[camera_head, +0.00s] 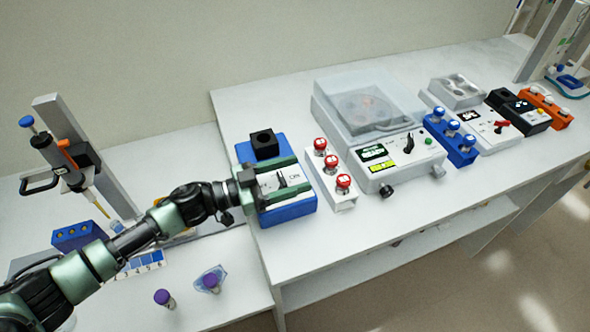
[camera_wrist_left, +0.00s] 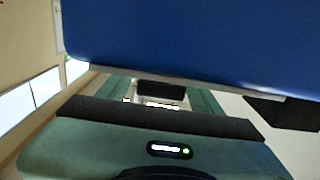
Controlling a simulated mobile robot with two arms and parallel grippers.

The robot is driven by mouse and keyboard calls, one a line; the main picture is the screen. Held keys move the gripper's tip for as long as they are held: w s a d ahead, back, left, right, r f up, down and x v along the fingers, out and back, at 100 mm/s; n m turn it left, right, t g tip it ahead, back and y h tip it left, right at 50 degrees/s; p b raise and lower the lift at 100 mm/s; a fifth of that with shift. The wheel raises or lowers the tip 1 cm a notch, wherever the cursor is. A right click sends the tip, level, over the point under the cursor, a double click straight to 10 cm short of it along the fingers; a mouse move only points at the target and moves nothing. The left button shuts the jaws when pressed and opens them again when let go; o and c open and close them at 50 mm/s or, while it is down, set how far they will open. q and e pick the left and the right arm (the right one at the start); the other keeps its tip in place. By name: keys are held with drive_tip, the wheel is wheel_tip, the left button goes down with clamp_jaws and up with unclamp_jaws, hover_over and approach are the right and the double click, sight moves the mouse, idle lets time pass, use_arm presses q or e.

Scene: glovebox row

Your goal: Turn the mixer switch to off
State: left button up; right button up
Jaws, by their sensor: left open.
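The mixer is a blue box (camera_head: 290,213) with a black cup head (camera_head: 264,143) and a pale front panel (camera_head: 270,182). A small black switch (camera_head: 282,179) stands on that panel beside dark lettering. My left gripper (camera_head: 303,174) is open over the panel, its two green fingers on either side of the switch. I cannot tell whether they touch it. In the left wrist view, the blue body of the mixer (camera_wrist_left: 180,40) fills the top and a black part, likely the switch (camera_wrist_left: 160,92), shows between the fingers. My right gripper is out of view.
Right of the mixer stands a white rack with red-capped vials (camera_head: 345,200), then a lidded centrifuge (camera_head: 370,115) and a blue rack (camera_head: 450,138). A pipette stand (camera_head: 75,145) and purple-capped tubes (camera_head: 164,297) are on the lower bench at left. The bench front edge is close.

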use_arm(q)
drive_tip(key=shift+w+d, duration=0.2)
drive_tip(key=shift+d, duration=0.1)
drive_tip(key=c, duration=1.4)
drive_tip(key=shift+r+p, duration=0.15)
drive_tip(key=shift+p, duration=0.25)
drive_tip(key=n+t+y+p, duration=0.1)
drive_tip(key=n+t+p, duration=0.1)
drive_tip(key=shift+r+t, duration=0.15)
drive_tip(key=shift+t, duration=0.15)
drive_tip(key=n+t+y, duration=0.1)
drive_tip(key=n+t+p, duration=0.1)
drive_tip(key=shift+w+a+f+t+y, duration=0.2)
drive_tip(key=shift+w+t+y, duration=0.1)
drive_tip(key=shift+y, duration=0.1)
drive_tip(key=shift+w+a+n+t+y, duration=0.1)
drive_tip(key=shift+w+n+t+y, duration=0.05)
drive_tip(key=shift+n+t+y, duration=0.35)
drive_tip(key=shift+w+a+n+t+y, duration=0.1)
drive_tip(key=shift+n+t+y, duration=0.25)
drive_tip(key=shift+t, duration=0.25)
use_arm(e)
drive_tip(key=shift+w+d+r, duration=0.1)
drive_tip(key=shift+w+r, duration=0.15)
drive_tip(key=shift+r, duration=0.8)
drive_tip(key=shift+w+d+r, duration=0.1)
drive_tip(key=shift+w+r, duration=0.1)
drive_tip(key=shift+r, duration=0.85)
